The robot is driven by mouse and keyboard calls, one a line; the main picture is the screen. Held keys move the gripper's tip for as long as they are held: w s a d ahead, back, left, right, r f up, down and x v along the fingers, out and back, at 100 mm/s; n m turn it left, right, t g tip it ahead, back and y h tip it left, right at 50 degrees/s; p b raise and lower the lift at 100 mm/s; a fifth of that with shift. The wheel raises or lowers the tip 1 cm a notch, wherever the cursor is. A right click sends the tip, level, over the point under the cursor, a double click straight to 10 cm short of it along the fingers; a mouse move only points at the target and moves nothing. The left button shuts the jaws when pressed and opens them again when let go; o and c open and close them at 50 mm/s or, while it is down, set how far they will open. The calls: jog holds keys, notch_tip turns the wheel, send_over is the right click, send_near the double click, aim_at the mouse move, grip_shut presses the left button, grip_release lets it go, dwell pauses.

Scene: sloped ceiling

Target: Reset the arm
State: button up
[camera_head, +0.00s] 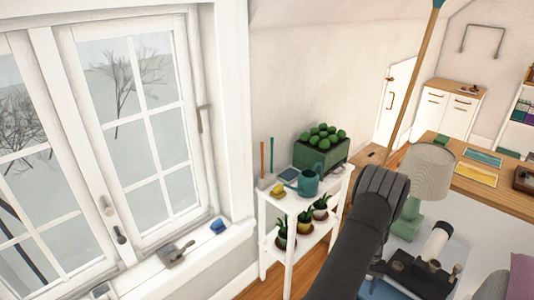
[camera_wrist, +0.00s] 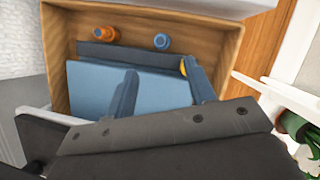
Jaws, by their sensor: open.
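My arm (camera_head: 372,225) is dark grey and rises from the bottom of the head view, bent at a rounded joint in front of the white shelf's right side. My gripper is not clearly seen there. In the wrist view my gripper (camera_wrist: 162,88) is open, its two blue-grey fingers apart with nothing visibly held between them. Beyond the fingers is an open wooden box or drawer (camera_wrist: 60,45). I cannot tell whether the fingers touch anything.
A white shelf (camera_head: 291,212) holds a green planter (camera_head: 322,150), a teal watering can (camera_head: 308,183) and potted plants. A lamp (camera_head: 430,172) stands right of my arm, near a wooden desk (camera_head: 455,150). The window sill at left carries small items (camera_head: 175,253). A plant (camera_wrist: 297,130) is at the wrist view's right.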

jog(key=x, duration=1.1)
jog(key=shift+s+a, duration=0.1)
jog(key=shift+s, duration=0.1)
notch_tip(320, 180, up, 10)
jog(key=w+d+r+n+t+h, duration=0.25)
jog(key=w+d+r+n, duration=0.4)
jog(key=d+n, duration=0.35)
jog(key=w+d+r+n+t+h, duration=0.1)
jog(key=w+d+r+n+h, duration=0.35)
jog(key=d+r+n, duration=0.55)
notch_tip(320, 180, down, 7)
jog(key=a+n+y, duration=0.1)
jog(key=a, duration=0.1)
jog(key=shift+w+n, duration=0.3)
jog(key=shift+n, duration=0.1)
jog(key=shift+r, duration=0.1)
